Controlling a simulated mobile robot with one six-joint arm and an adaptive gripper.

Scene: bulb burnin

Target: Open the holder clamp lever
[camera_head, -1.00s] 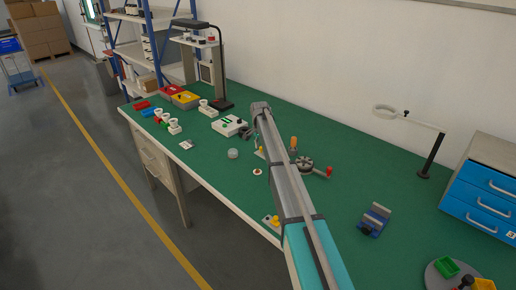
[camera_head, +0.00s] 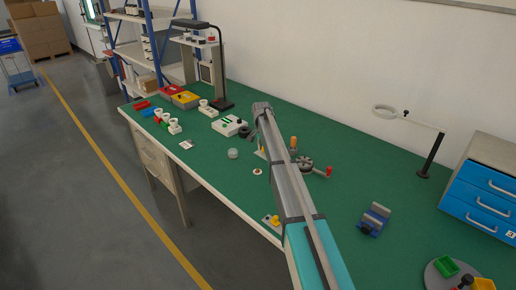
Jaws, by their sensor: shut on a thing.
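My arm reaches over the green workbench, and my gripper (camera_head: 251,136) points down at its far end, partly hidden by the arm. Its jaws are shut on a small part, apparently the holder clamp lever, which is too small and covered to make out. A small metal and yellow fixture (camera_head: 261,153), probably the holder, shows just below the gripper, mostly behind my arm. An upright orange handle (camera_head: 293,143) stands just right of the arm.
A white device (camera_head: 229,126) stands close left of the gripper. A dark round fixture with a red knob (camera_head: 328,171) lies right of the arm. A blue vise-like block (camera_head: 375,219) and a magnifier stand (camera_head: 432,158) are further right. Bare green bench (camera_head: 220,172) lies front left.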

